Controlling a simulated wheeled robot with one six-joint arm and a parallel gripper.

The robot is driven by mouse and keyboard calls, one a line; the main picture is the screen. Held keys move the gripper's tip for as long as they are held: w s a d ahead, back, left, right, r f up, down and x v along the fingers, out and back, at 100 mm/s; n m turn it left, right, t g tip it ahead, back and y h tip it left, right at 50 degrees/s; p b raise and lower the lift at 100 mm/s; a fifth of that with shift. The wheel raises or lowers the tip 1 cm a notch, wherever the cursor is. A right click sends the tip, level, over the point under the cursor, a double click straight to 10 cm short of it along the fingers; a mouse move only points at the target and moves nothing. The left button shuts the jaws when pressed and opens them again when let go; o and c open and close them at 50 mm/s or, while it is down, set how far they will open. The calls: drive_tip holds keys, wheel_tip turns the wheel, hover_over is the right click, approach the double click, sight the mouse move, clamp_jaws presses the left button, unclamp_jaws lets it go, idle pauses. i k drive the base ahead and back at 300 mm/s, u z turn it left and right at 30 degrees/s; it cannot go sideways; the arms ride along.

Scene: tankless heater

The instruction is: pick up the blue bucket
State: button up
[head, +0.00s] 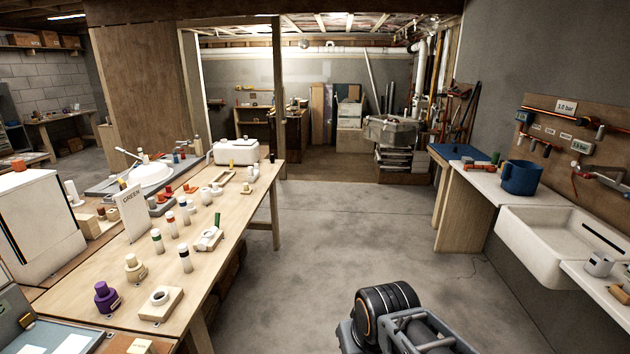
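The blue bucket (521,178) stands upright on the white counter at the right, beside the left end of the sink. It has a handle on its left side. Part of my arm shows at the bottom centre, low and well in front of the bucket and to its left. Its dark, ringed joint is in view. My gripper's fingertips are not in view, and nothing is seen touching the bucket.
A white sink (560,240) is right of the bucket, under a pegboard (565,118) with pipes and valves. Small red and green items (482,165) lie left of the bucket. A long wooden workbench (125,285) with many fittings fills the left. The concrete floor between is clear.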

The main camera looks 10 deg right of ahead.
sight(520, 178)
drive_tip(key=z, duration=0.2)
drive_tip(key=i, duration=2.3)
drive_tip(key=z, duration=1.05)
drive_tip(key=i, duration=2.2)
drive_tip(key=z, duration=1.65)
drive_tip(key=i, duration=1.25)
drive_tip(key=z, duration=0.3)
